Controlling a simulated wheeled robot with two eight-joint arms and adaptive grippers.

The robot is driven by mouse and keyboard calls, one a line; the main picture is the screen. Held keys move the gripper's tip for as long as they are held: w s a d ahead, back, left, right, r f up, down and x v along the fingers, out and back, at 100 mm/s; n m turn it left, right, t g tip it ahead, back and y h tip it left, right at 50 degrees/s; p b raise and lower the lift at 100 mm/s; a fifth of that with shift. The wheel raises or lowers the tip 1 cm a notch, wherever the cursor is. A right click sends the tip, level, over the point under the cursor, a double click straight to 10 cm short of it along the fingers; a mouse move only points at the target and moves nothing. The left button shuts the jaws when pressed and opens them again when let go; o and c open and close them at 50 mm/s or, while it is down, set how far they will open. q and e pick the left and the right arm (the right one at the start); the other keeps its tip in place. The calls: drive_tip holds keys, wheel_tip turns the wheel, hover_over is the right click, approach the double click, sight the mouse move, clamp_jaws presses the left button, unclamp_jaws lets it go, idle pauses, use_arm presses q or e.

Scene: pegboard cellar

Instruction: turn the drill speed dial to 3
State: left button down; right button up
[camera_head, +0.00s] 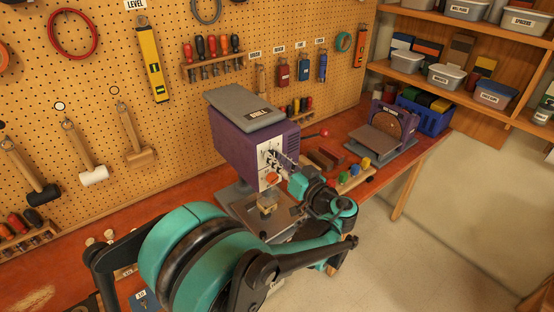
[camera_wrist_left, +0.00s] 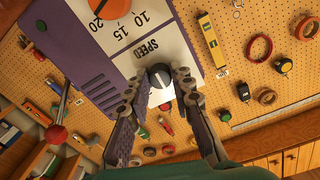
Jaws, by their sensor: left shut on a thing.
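The drill (camera_head: 236,150) is a purple machine with a grey top, standing on the workbench. Its white front panel (camera_head: 266,155) faces my left arm. In the left wrist view the dark round speed dial (camera_wrist_left: 159,77) sits on the panel beside the word SPEED. My left gripper (camera_wrist_left: 159,84) is shut on the dial, one finger on each side. In the head view the left gripper (camera_head: 282,159) reaches the panel, and the dial is too small and covered to make out. No scale numbers can be read around the dial. My right gripper is not in view.
An orange dial (camera_wrist_left: 110,6) marked 10 and 15 is near the speed dial. A lever with a red knob (camera_head: 325,132) sticks out of the drill's side. A sander (camera_head: 388,133) and blue crate (camera_head: 425,117) stand farther right. Colored pieces (camera_head: 354,168) lie on the bench.

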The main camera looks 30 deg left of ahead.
use_arm(q)
drive_tip(key=m+b, duration=0.1)
drive_tip(key=m, duration=1)
drive_tip(key=shift+r, duration=0.1)
idle(0.5)
drive_tip(key=c, duration=1.3)
unclamp_jaws()
drive_tip(key=v, duration=1.2)
drive_tip(key=shift+w+r, duration=0.1)
